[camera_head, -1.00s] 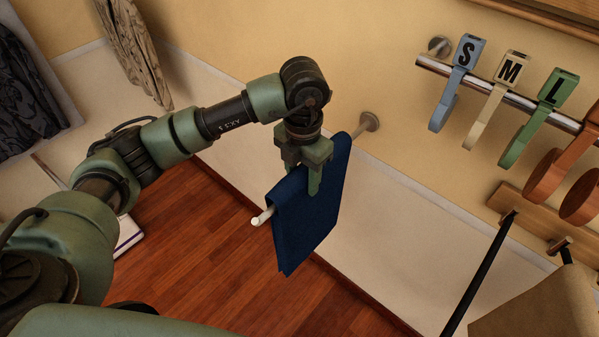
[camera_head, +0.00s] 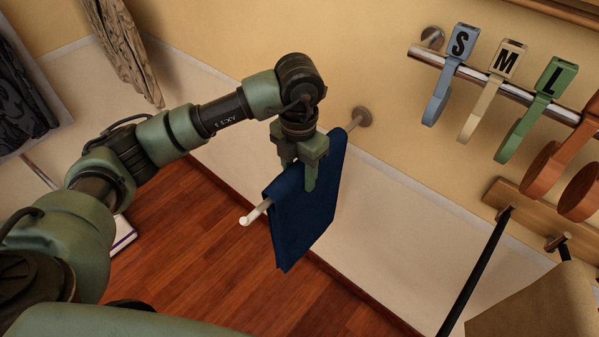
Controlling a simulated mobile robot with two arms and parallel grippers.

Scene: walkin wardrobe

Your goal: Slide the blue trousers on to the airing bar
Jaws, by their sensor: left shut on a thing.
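The blue trousers (camera_head: 305,225) hang folded over the airing bar (camera_head: 258,211), with their two sides draping down. The bar is a pale rod that comes out from a round mount on the wall (camera_head: 362,117). Its free end shows to the left of the cloth, and a short stretch shows between the cloth and the mount. My left gripper (camera_head: 300,183) points down from above and is shut on the trousers near their top fold. The cloth hides the middle of the bar. My right gripper is not in view.
A chrome rail (camera_head: 485,80) at the upper right carries size markers, including blue S (camera_head: 460,45), cream M (camera_head: 506,62) and green L (camera_head: 553,80). Wooden pegs (camera_head: 505,212) with a dark strap sit below. Patterned garments (camera_head: 128,50) hang at the upper left. Wooden floor lies below.

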